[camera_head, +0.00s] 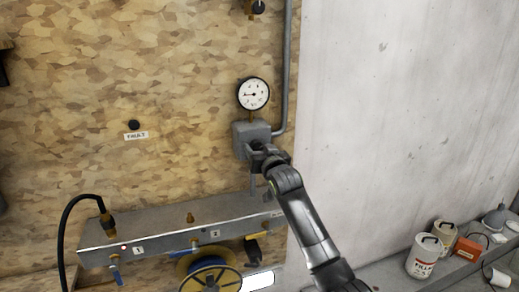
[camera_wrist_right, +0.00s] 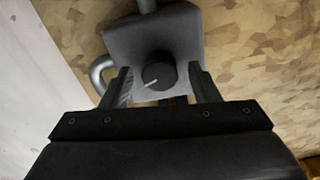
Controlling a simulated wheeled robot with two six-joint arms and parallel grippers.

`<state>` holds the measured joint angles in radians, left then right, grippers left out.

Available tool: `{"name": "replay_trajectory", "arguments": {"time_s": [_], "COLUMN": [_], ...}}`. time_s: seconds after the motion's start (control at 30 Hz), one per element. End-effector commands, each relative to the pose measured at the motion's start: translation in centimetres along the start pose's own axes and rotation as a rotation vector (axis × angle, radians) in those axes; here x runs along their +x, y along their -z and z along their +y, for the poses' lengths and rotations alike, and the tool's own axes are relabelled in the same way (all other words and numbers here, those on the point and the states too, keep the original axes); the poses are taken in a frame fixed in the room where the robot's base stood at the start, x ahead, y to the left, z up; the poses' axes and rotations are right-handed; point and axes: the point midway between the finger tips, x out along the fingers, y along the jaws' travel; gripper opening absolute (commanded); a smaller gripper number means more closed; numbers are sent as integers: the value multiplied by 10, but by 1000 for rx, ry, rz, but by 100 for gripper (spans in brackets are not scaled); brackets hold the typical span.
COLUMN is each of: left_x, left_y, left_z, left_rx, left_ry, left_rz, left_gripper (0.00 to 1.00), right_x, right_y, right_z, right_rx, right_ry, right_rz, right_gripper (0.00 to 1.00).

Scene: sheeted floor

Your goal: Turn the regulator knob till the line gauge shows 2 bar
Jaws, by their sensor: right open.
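The round white line gauge (camera_head: 253,94) is on the board, its dark needle pointing left; its numbers are too small to read surely. Below it sits the grey regulator box (camera_head: 243,138). The black regulator knob (camera_wrist_right: 158,72) with a pale pointer mark shows on the box face in the right wrist view. My right gripper (camera_wrist_right: 160,80) is open, its two fingers on either side of the knob with gaps visible. In the head view my right gripper (camera_head: 258,150) is in front of the box and hides most of the knob. My left gripper is not in view.
A metal manifold (camera_head: 165,235) with valves and a black hose (camera_head: 68,215) runs below. A grey pipe (camera_head: 287,70) passes right of the gauge. A FAULT label (camera_head: 136,136) and dark button are on the left. Paint cans (camera_head: 424,257) stand at the lower right.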

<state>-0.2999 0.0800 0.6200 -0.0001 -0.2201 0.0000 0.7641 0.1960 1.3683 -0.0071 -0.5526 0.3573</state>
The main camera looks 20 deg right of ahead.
Motion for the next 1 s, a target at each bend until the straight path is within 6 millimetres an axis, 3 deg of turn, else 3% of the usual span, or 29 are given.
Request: {"name": "replay_trajectory", "arguments": {"time_s": [0.27, 0.63, 0.77, 1.0], "left_x": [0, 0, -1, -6], "left_y": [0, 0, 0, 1], "left_z": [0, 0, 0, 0], "left_rx": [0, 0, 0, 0], "left_ry": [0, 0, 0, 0], "left_rz": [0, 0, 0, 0], "left_gripper": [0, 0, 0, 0], "right_x": [1, 1, 1, 1], "right_y": [0, 0, 0, 0], "right_z": [0, 0, 0, 0], "right_rx": [0, 0, 19, 197], "right_ry": [0, 0, 0, -1], "right_rz": [-1, -1, -1, -2], "right_gripper": [55, 11, 11, 11]}}
